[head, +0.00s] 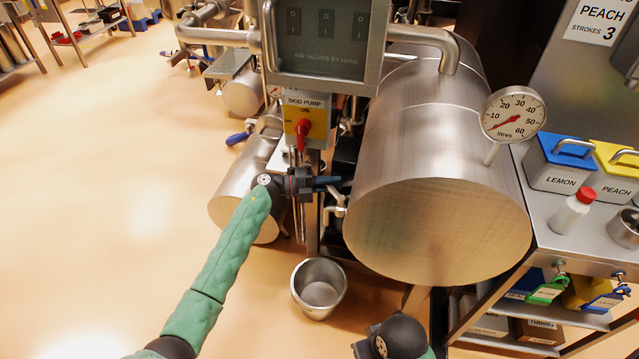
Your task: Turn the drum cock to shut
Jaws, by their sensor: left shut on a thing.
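The large steel drum (432,215) lies on its side in the middle right. A small metal cock (337,210) shows at its lower left, with a pale lever-like part beside my fingers. My left gripper (336,183) reaches in from the left at the cock, its dark fingers pointing right. It is shut on the cock's handle, which the fingers mostly hide, so I cannot tell the handle's angle. Of my right arm only a dark joint shows at the bottom; its gripper is out of view.
A steel bucket (319,287) stands on the floor below the cock. A skid pump switch (303,128) with a red handle is above my left wrist. A litre gauge (514,114) stands at the drum's right. A bench with lidded boxes (563,165) is at right; floor at left is clear.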

